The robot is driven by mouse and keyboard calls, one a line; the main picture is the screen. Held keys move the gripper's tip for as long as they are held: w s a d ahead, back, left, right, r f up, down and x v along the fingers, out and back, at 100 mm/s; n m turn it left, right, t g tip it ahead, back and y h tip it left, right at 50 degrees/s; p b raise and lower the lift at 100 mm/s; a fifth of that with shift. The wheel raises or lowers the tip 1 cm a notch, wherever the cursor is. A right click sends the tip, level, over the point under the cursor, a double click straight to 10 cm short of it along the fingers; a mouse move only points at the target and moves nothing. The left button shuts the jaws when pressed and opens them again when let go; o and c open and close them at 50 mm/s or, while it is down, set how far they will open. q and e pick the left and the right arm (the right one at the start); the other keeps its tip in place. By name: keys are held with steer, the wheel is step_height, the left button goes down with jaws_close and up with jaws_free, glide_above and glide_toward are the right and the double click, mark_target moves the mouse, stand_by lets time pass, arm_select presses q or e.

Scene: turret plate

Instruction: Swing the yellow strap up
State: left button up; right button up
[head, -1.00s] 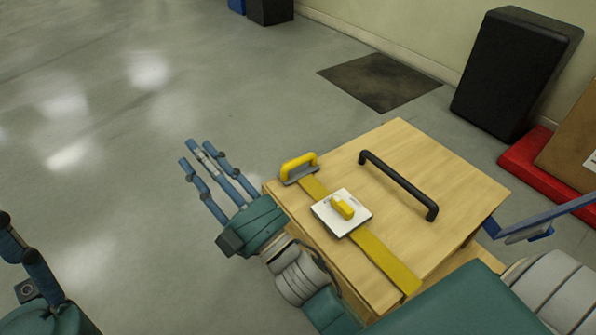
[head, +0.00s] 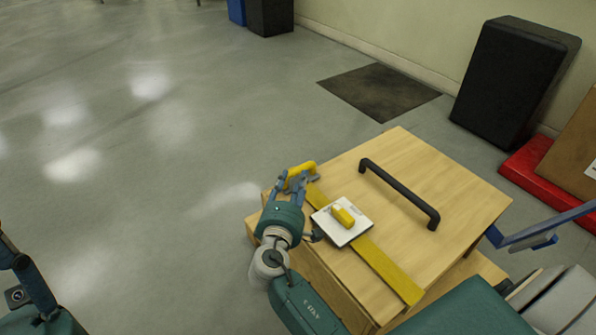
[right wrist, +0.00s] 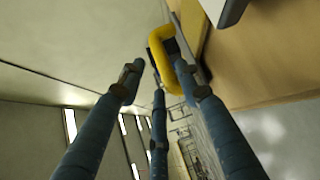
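The yellow strap (head: 385,268) lies flat across the top of the wooden box, passing under a white square plate (head: 325,230) with a yellow knob (head: 343,217). At the strap's far left end stands a yellow handle (head: 303,167), which also shows in the right wrist view (right wrist: 187,38). My right gripper (head: 297,180) is at this handle, its fingertips close around it. In the right wrist view its fingers are apart, with the handle at their tips; contact is unclear. My left gripper (head: 8,250) is cut off at the left edge, away from the box.
A black bar handle (head: 400,193) stands on the wooden box (head: 462,203), right of the plate. A black case (head: 510,85), a red pad (head: 525,170) and a brown board lean or lie at the right wall. The floor left of the box is clear.

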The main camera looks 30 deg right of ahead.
mark_target(297, 172)
steer(key=b+x, duration=0.1)
steer(key=x, duration=0.5)
steer(key=shift+w+d, duration=0.1)
steer(key=shift+w, duration=0.1)
steer(key=shift+c, duration=0.3)
jaws_close()
